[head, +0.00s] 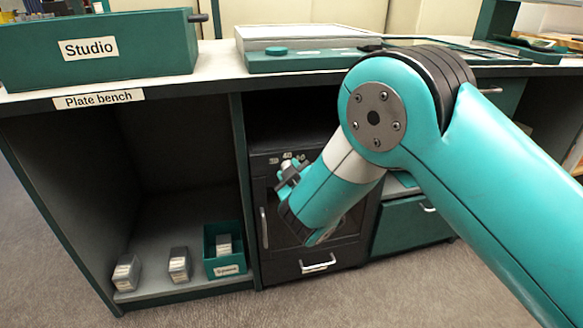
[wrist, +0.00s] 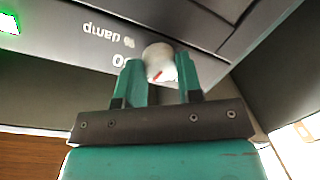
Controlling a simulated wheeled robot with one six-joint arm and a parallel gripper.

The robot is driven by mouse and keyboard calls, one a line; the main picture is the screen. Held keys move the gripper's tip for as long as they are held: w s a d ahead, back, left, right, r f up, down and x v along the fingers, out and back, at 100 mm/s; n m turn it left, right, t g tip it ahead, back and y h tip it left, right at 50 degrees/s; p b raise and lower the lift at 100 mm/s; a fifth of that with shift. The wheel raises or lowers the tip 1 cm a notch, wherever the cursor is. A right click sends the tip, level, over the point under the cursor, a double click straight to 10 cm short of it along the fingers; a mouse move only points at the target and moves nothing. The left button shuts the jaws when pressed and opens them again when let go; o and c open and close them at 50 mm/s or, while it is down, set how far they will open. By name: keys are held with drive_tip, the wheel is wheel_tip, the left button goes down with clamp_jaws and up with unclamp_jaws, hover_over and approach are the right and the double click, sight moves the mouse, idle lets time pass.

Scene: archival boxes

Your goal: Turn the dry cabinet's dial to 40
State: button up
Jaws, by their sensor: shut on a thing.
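The dry cabinet (head: 285,258) is a dark box under the bench, with a row of pale numbers, one reading 40, along its top front. My gripper (head: 289,172) is at the upper front of the cabinet and hides the dial in the head view. In the wrist view, the pale round dial (wrist: 157,57) with a red mark sits between the two green fingers of my gripper (wrist: 159,72), which is shut on it. The panel shows upside down there, with "% damp" beside the dial. Which number the red mark points to cannot be told.
A lit green display (wrist: 8,23) is at the wrist view's upper left. The plate bench (head: 190,90) overhangs the cabinet. A Studio box (head: 150,58) stands on top. Left of the cabinet, an open bay holds a green bin (head: 226,268) and small grey boxes (head: 179,265).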

drive_tip(key=shift+s+a+n+p, duration=0.15)
drive_tip(key=shift+n+p, duration=0.15)
drive_tip(key=shift+n, duration=0.4)
drive_tip(key=o, duration=0.9)
drive_tip(key=b+v, duration=0.9)
drive_tip(key=v, duration=0.8)
drive_tip(key=shift+s+r+b, duration=0.15)
drive_tip(key=shift+b, duration=0.15)
